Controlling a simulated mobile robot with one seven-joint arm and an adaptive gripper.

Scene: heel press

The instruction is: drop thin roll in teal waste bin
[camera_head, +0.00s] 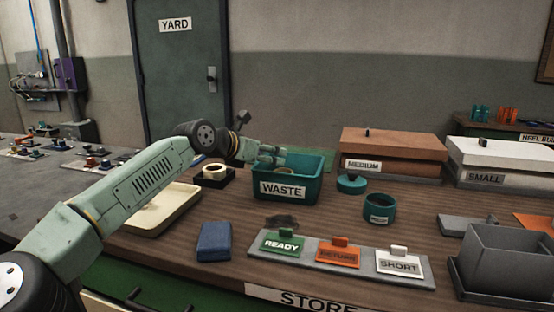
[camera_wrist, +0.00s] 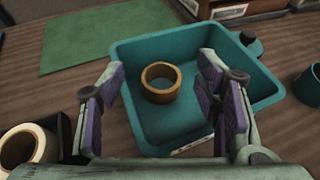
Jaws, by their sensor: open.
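The teal waste bin (camera_head: 283,189), an open box labelled WASTE, stands on the wooden bench; its inside also shows in the wrist view (camera_wrist: 185,125). A thin tan-brown roll (camera_wrist: 160,83) shows inside the bin, hole facing up, towards its left side. It appears to rest on the bin floor, clear of my fingers. My gripper (camera_head: 281,158) is over the bin. In the wrist view my gripper (camera_wrist: 163,72) is open, with a purple-padded finger on each side of the roll and a gap to both.
A thicker cream roll (camera_head: 215,171) sits in a black holder left of the bin. A teal cup (camera_head: 379,208) and its lid (camera_head: 351,184) stand to the right. A cream tray (camera_head: 160,210), blue block (camera_head: 214,241) and sign plate (camera_head: 300,254) lie nearer.

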